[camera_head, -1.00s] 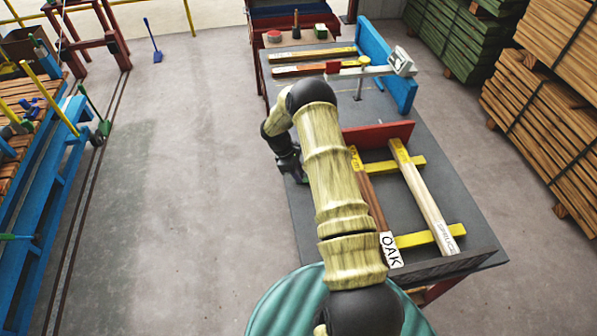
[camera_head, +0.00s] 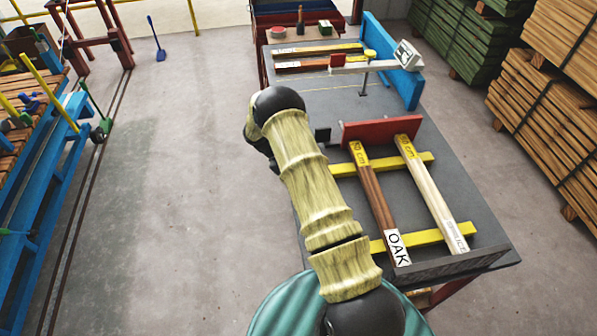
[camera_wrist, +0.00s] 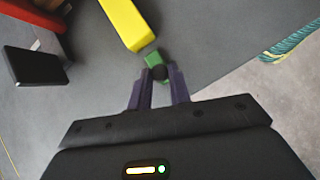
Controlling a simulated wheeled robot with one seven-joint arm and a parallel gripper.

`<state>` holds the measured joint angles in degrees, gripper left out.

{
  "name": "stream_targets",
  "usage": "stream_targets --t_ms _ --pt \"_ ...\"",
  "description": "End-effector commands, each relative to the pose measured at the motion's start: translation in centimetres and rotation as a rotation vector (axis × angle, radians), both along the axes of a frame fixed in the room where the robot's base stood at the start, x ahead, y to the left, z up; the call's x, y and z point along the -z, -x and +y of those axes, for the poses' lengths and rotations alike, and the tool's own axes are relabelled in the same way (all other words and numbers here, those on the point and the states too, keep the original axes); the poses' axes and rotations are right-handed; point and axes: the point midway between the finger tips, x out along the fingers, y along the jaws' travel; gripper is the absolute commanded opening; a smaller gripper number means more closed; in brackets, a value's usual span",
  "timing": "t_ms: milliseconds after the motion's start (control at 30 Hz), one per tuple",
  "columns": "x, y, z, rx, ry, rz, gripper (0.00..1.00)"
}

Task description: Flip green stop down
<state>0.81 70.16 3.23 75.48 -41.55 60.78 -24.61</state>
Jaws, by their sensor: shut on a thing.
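In the wrist view, the small green stop (camera_wrist: 153,58) lies at the table's edge, by the near end of a yellow bar (camera_wrist: 125,22). My gripper's (camera_wrist: 159,75) two purple fingers reach it and are shut on it. A dark round piece shows between the fingertips, partly covering the green. I cannot tell exactly how the stop is tilted. In the head view, my own arm hides the gripper and the stop.
The grey table (camera_head: 445,175) carries an oak beam (camera_head: 378,200) and a spruce beam (camera_head: 432,195) across yellow bars, with a red plate (camera_head: 380,131) behind. In the wrist view, a black block (camera_wrist: 35,80) stands left of the gripper. Open floor (camera_head: 190,200) lies left.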

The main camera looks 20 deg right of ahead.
Motion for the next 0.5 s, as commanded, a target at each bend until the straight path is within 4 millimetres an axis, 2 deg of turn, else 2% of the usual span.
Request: stream_targets --t_ms 200,233,300,333,500 --pt "-0.06 -0.15 0.04 -0.002 -0.003 -0.005 0.00" --pt "-0.07 -0.16 0.06 -0.003 -0.002 -0.005 0.23" --pt "-0.06 -0.16 0.17 -0.004 -0.003 -0.004 0.37" --pt "-0.06 -0.17 0.21 -0.006 -0.002 -0.004 0.40" --pt "-0.06 -0.16 0.40 -0.007 -0.002 -0.003 0.40"
